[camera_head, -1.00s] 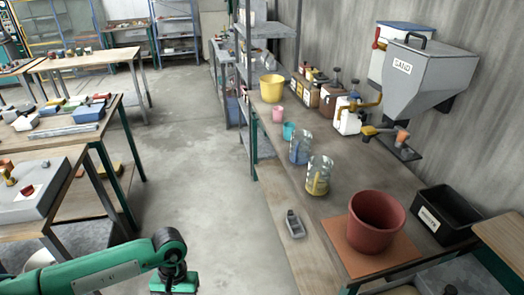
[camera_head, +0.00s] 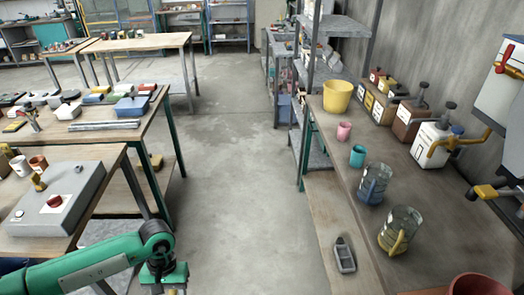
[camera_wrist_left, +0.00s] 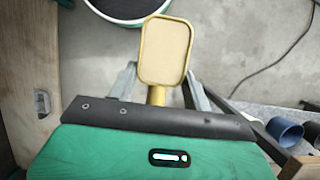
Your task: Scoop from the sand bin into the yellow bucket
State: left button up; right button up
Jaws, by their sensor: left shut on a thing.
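The yellow bucket (camera_head: 337,96) stands upright on the bench, toward its far end. My left gripper (camera_wrist_left: 158,92) is shut on the handle of a yellow scoop (camera_wrist_left: 166,52), in the left wrist view. The scoop's inside is an even pale beige; I cannot tell whether that is sand. In the head view my left wrist is low at the left, far from the bucket, and the fingers are cut off by the bottom edge. No bin marked sand is clearly in view now. My right gripper is not in view.
A red bucket (camera_head: 478,286) shows at the bottom right. A cluttered table (camera_head: 122,141) stands at left, with clear floor (camera_head: 240,200) between.

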aim_at(337, 93)
jog(key=i+u, duration=0.1)
jog(key=i, duration=0.85)
jog(key=i+z, duration=0.3)
jog(key=i, duration=0.15)
jog(key=i+j+z, duration=0.3)
jog(key=i, duration=0.15)
jog(key=i+j+z, duration=0.15)
jog(key=i+z, duration=0.15)
jog(key=z, duration=0.15)
jog(key=i+j+z, duration=0.25)
jog(key=z, duration=0.25)
jog(key=i+j+z, duration=0.2)
jog(key=j+z, duration=0.25)
jog(key=i+j+z, duration=0.15)
jog(key=j+z, duration=0.2)
jog(key=z, duration=0.15)
jog(key=j+z, duration=0.45)
